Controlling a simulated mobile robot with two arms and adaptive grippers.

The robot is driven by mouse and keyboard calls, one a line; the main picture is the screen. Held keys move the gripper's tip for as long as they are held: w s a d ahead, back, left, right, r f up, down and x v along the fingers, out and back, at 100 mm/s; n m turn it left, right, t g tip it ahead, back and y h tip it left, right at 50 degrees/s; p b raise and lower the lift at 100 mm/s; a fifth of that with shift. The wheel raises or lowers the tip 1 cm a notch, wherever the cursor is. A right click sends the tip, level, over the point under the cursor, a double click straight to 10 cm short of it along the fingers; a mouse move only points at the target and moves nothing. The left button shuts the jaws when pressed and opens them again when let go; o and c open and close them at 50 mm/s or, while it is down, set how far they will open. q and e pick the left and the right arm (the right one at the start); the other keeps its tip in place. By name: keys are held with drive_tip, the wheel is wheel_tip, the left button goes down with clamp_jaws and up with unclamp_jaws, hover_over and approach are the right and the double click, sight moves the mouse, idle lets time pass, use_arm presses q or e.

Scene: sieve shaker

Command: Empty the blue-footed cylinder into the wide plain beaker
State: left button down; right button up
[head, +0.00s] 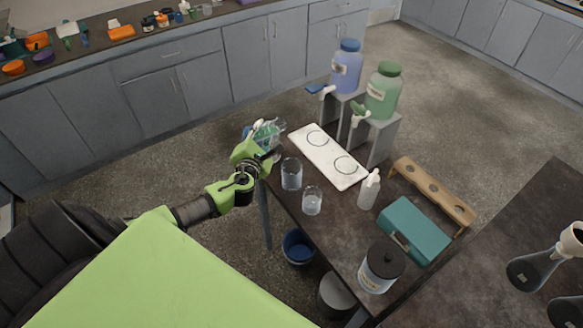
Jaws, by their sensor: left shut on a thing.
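My left gripper (264,156) is at the far left end of the dark table and shut on the blue-footed cylinder. The cylinder (267,131) is clear, looks tilted, and shows green in it; its blue foot is at its left, partly hidden by the gripper. A clear beaker (291,174) stands on the table just right of the gripper. A second, smaller clear beaker (312,202) stands nearer, with something pale in it. I cannot tell for sure which one is the wide plain beaker. My right gripper is not in view.
A white board with two rings (330,157) lies behind the beakers. Blue (346,68) and green (383,92) jugs stand on grey stands. A dropper bottle (369,190), teal box (414,230), wooden rack (433,192) and black-lidded jar (381,268) fill the right. A blue bucket (299,247) is below.

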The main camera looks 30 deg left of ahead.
use_arm(q)
drive_tip(key=shift+w+f+m+b, duration=0.15)
drive_tip(key=shift+m+b, duration=0.15)
drive_tip(key=shift+b, duration=0.15)
drive_tip(key=shift+s+a+b, duration=0.2)
drive_tip(key=shift+b, duration=0.1)
drive_tip(key=shift+w+m, duration=0.15)
drive_tip(key=shift+m, duration=0.15)
drive_tip(key=shift+y+b, duration=0.4)
drive_tip(key=shift+b, duration=0.1)
drive_tip(key=shift+a+f+m+b, duration=0.1)
drive_tip(key=shift+m+b, duration=0.25)
drive_tip(key=shift+m, duration=0.05)
drive_tip(key=shift+t+b, duration=0.3)
drive_tip(key=shift+b, duration=0.1)
